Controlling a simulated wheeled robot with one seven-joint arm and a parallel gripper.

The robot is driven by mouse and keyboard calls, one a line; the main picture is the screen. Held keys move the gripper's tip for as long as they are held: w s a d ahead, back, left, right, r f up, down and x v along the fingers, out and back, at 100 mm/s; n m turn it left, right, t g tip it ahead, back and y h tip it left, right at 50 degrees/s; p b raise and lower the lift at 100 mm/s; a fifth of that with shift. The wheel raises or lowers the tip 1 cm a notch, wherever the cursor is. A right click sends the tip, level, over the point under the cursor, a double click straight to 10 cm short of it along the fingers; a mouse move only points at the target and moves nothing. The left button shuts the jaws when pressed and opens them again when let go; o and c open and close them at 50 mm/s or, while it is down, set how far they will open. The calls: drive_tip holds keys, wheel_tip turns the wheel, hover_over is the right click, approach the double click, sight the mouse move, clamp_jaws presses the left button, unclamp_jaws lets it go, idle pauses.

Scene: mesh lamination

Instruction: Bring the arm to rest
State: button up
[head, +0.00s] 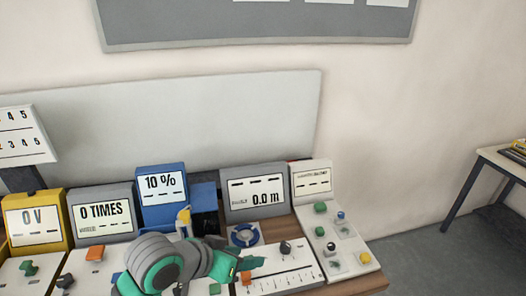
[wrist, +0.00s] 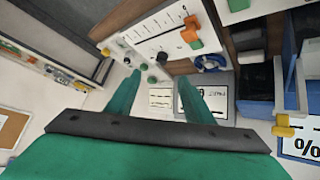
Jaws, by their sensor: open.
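My arm (head: 165,262), grey and green, reaches in from the bottom of the head view over the instrument desk. My gripper (head: 248,263) is above the slider panel (head: 285,268) and points to the right. In the wrist view my gripper (wrist: 160,76) shows two green fingers spread apart with nothing between them. Whether the fingers touch the panel cannot be told.
Displays line the desk: yellow "0 V" (head: 38,222), grey "0 TIMES" (head: 103,213), blue "10 %" (head: 162,190) and grey "0.0 m" (head: 253,192). A button panel (head: 335,245) stands to the right. Open floor (head: 430,260) separates the desk from a side table (head: 500,165).

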drive_tip(key=w+d+r+n+t+h, duration=0.2)
drive_tip(key=w+d+r+n+t, duration=0.1)
drive_tip(key=d+t, duration=0.25)
drive_tip(key=w+d+r+n+t+h, duration=0.2)
drive_tip(key=w+d+t, duration=0.15)
drive_tip(key=d, duration=0.25)
drive_tip(key=s+a+f+n+t+y, duration=0.1)
drive_tip(key=s+f+n+y, duration=0.35)
drive_tip(key=s+f, duration=0.45)
drive_tip(key=s+a+f+n+t+y, duration=0.1)
drive_tip(key=s+f+n+y, duration=0.4)
drive_tip(key=f, duration=0.5)
drive_tip(key=s+a+f+m, duration=0.1)
drive_tip(key=s+f+m, duration=0.1)
drive_tip(key=s, duration=0.6)
drive_tip(key=s+a+f+m+g, duration=0.1)
drive_tip(key=s+m, duration=0.3)
drive_tip(key=s, duration=0.4)
drive_tip(key=s+a+f+m+g, duration=0.1)
drive_tip(key=s+a+f+m, duration=0.1)
drive_tip(key=s, duration=0.6)
drive_tip(key=shift+s+a+f+m, duration=0.15)
drive_tip(key=shift+a+f+m, duration=0.15)
drive_tip(key=shift+m, duration=0.25)
